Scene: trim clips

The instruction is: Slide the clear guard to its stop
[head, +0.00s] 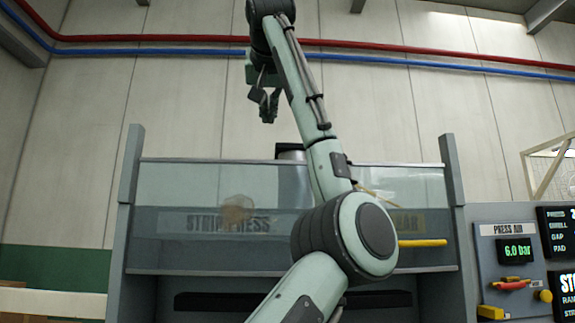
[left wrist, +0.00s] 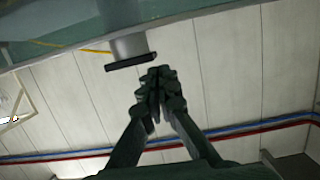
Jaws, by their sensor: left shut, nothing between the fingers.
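The clear guard (head: 180,225) is a see-through panel across the front of the press, between two grey posts. A yellow bar (head: 422,243), perhaps its handle, shows at its right side; my arm hides part of the guard. My left gripper (head: 267,112) is high above the guard's top edge, shut and empty, pointing down. In the left wrist view its fingers (left wrist: 157,80) are together, beside a grey cylinder with a dark end (left wrist: 131,62). It looks apart from the guard. My right gripper is in neither view.
Grey posts (head: 128,190) and (head: 452,170) flank the guard. A control panel (head: 513,265) reading 6.0 bar stands at the right. Red and blue pipes (head: 130,40) run along the wall behind. The space above the guard's left half is clear.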

